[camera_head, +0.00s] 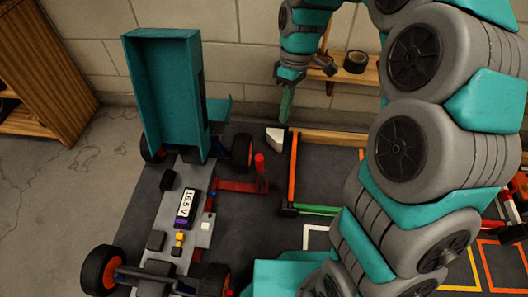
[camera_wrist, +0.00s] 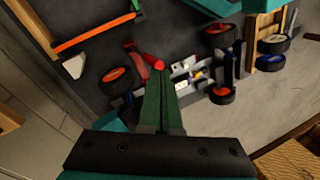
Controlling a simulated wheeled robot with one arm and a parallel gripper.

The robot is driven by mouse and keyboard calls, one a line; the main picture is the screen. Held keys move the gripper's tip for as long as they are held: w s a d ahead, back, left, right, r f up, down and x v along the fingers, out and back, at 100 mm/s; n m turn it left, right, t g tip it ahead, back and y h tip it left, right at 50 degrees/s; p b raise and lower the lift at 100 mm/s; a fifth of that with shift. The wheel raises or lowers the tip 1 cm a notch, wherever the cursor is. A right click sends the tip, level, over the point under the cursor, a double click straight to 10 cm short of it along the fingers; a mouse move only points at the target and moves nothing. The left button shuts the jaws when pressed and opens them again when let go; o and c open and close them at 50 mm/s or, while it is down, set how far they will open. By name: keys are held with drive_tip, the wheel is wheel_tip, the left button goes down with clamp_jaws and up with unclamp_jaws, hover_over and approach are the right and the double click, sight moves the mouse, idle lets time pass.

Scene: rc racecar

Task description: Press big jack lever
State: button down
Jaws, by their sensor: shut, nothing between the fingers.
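A red jack (camera_head: 236,185) sits on the dark mat beside the toy racecar (camera_head: 190,215), with its low red arm reaching under the car. Its upright lever (camera_head: 260,165) ends in a thick red tip. The jack also shows in the wrist view (camera_wrist: 136,52), with the lever's red tip (camera_wrist: 153,62) close to my fingertips in the picture. My gripper (camera_head: 286,118) is shut and empty, its green fingers pointing down. In the head view it is above and a little right of the lever, apart from it. In the wrist view the fingers (camera_wrist: 158,75) cover part of the car.
The car's teal body panel (camera_head: 165,95) stands raised at its far end. A white block (camera_head: 274,139) and an orange-and-wood frame (camera_head: 340,140) lie right of the jack. A shelf with a black tape roll (camera_head: 355,62) is on the wall behind my gripper. A wooden shelf (camera_head: 40,75) stands at left.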

drive_tip(key=w+a+f+n+b, duration=0.2)
drive_tip(key=w+a+f+n, duration=0.1)
drive_tip(key=w+f, duration=0.5)
drive_tip(key=shift+w+a+f, duration=0.15)
drive_tip(key=shift+w+f, duration=0.1)
drive_tip(key=shift+f, duration=0.6)
drive_tip(key=s+a+f+b, duration=0.1)
drive_tip(key=s+a+f, duration=0.1)
drive_tip(key=s+f, duration=0.4)
drive_tip(key=shift+d+x, duration=0.2)
drive_tip(key=shift+x, duration=1.9)
drive_tip(key=shift+w+f, duration=0.1)
